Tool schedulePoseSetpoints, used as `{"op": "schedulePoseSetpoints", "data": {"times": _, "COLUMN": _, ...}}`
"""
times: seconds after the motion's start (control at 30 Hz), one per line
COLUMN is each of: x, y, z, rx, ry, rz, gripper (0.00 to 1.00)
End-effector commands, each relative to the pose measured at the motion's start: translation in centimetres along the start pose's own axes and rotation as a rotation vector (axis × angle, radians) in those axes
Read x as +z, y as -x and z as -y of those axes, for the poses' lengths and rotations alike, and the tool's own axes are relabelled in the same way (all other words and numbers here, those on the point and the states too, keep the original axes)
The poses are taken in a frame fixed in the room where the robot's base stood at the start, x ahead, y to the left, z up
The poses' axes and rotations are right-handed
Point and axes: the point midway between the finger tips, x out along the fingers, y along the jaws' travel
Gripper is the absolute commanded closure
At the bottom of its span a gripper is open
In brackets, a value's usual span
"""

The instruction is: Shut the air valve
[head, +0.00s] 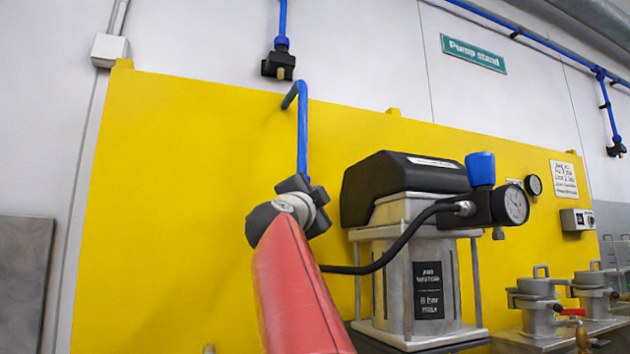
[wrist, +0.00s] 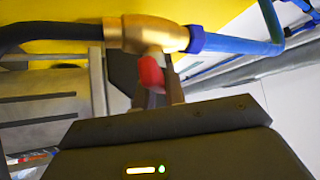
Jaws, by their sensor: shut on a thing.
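The air valve has a brass body (wrist: 150,33) at the top middle of the wrist view, with a blue pipe (wrist: 236,44) on its right and a black hose (wrist: 50,32) on its left. Its red handle (wrist: 151,73) comes off the body toward me, between the fingers of my gripper (wrist: 160,82), which is shut on it. In the head view my gripper (head: 303,192) is at the lower end of the blue pipe (head: 302,125), in front of the yellow panel. It hides the valve and its handle there, and I cannot tell the handle's exact angle.
A grey pump (head: 408,250) with a black top stands close right of my gripper, with a blue-capped regulator and gauge (head: 512,205). A black hose (head: 395,250) runs from the regulator toward my gripper. Lidded metal pots (head: 540,300) stand farther right. The yellow panel (head: 170,220) is bare on the left.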

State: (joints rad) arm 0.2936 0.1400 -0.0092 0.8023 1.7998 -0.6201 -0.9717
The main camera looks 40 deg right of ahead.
Motion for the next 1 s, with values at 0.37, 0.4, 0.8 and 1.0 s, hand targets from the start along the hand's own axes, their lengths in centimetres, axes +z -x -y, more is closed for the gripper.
{"op": "schedulePoseSetpoints", "data": {"times": 0.37, "x": 0.01, "y": -0.03, "z": -0.34, "rx": 0.142, "ry": -0.148, "rz": 0.0, "gripper": 1.0}}
{"op": "schedulePoseSetpoints", "data": {"times": 0.4, "x": -0.03, "y": -0.02, "z": -0.35, "rx": 0.151, "ry": -0.156, "rz": -0.001, "gripper": 1.0}}
{"op": "schedulePoseSetpoints", "data": {"times": 0.8, "x": 0.04, "y": -0.01, "z": -0.56, "rx": 0.208, "ry": -0.211, "rz": 0.0, "gripper": 1.0}}
{"op": "schedulePoseSetpoints", "data": {"times": 1.0, "x": -0.02, "y": 0.02, "z": -0.55, "rx": 0.215, "ry": -0.219, "rz": -0.001, "gripper": 1.0}}
